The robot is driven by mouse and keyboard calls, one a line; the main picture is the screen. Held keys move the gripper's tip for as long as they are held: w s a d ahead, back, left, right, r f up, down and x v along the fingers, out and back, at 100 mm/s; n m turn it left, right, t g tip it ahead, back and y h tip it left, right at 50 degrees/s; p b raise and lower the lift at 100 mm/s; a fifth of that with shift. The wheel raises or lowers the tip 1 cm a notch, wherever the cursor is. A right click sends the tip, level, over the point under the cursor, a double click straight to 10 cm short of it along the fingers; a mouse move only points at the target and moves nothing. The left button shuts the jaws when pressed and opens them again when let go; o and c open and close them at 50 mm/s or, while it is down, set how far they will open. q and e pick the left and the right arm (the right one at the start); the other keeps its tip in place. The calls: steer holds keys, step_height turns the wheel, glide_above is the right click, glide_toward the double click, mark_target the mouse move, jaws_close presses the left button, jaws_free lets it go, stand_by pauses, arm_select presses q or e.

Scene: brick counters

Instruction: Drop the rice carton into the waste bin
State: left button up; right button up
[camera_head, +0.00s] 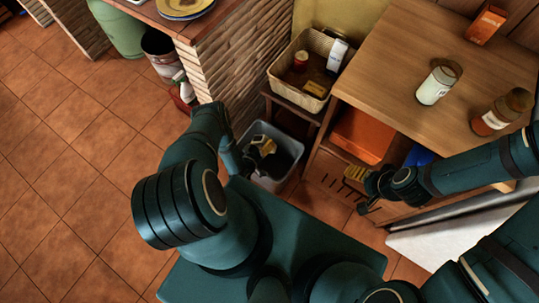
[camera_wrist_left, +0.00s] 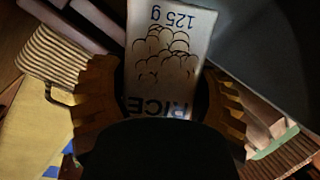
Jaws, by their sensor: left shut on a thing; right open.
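The rice carton (camera_wrist_left: 163,45) is white with "125 g" and "RICE" print, upside down in the left wrist view. My left gripper (camera_head: 263,146) is shut on it, with a yellow-brown finger on each side. In the head view the gripper is over the opening of the grey waste bin (camera_head: 256,127); I cannot make out the carton there. How deep the carton sits relative to the rim is hard to tell. My right gripper (camera_head: 362,192) is open and empty, in front of the wooden cabinet.
A wicker basket (camera_head: 316,40) with a jar and a white carton stands behind the bin. The wooden counter (camera_head: 395,60) holds a white-labelled jar (camera_head: 436,85), an amber bottle (camera_head: 500,112) and an orange box (camera_head: 486,24). A brick counter (camera_head: 235,45) stands left; open tiled floor lies beyond.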

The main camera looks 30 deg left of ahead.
arm_select(q)
steer(key=o, duration=1.3)
steer(key=shift+r, duration=0.15)
step_height(320, 180, up, 10)
steer(key=shift+f, duration=0.1)
steer(key=shift+w, duration=0.1)
